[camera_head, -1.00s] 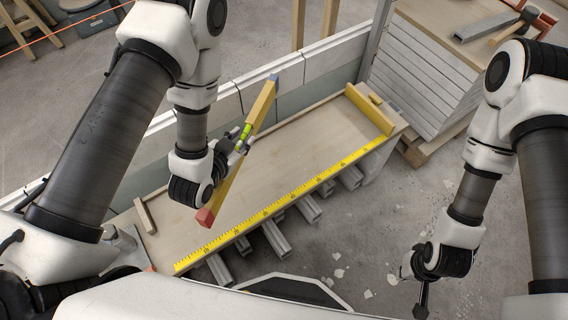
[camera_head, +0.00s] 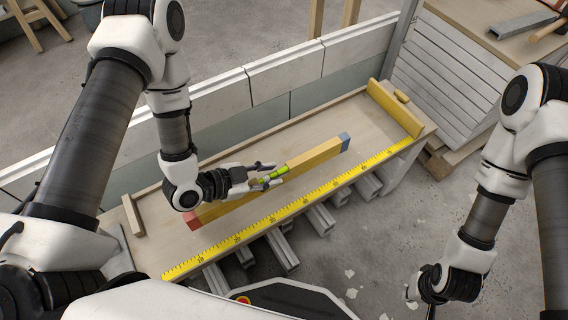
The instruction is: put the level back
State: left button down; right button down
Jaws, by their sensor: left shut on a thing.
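The level is a long yellow bar (camera_head: 312,158) with a red end at the lower left, a blue end at the upper right and a green vial near its middle. It lies along the bench board (camera_head: 230,168), roughly parallel to the yellow measuring tape on the front edge. I cannot tell whether it touches the board. My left gripper (camera_head: 272,176) is shut on the level around the vial. My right gripper (camera_head: 428,306) is low at the right, off the bench, its fingers mostly cut off by the frame edge.
The yellow tape (camera_head: 290,213) runs along the bench's front edge. A pale block wall (camera_head: 275,82) borders the back. Grey profiles (camera_head: 320,219) stick out below.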

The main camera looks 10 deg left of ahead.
pick_arm(q)
jog(key=w, duration=0.2)
jog(key=w+d, duration=0.1)
jog(key=w, duration=0.1)
jog(key=w+d, duration=0.1)
jog(key=w, duration=0.1)
jog(key=shift+w+f+b, duration=0.25)
jog(key=shift+f+b, duration=0.05)
jog(key=shift+b, duration=0.1)
jog(key=shift+w+d+f, duration=0.1)
jog(key=shift+w+f, duration=0.05)
jog(key=shift+w, duration=0.05)
notch_tip(320, 180, down, 3)
jog(key=shift+f+b, duration=0.2)
jog(key=shift+b, duration=0.5)
jog(key=shift+r, duration=0.1)
jog(key=c, duration=0.8)
grip_release()
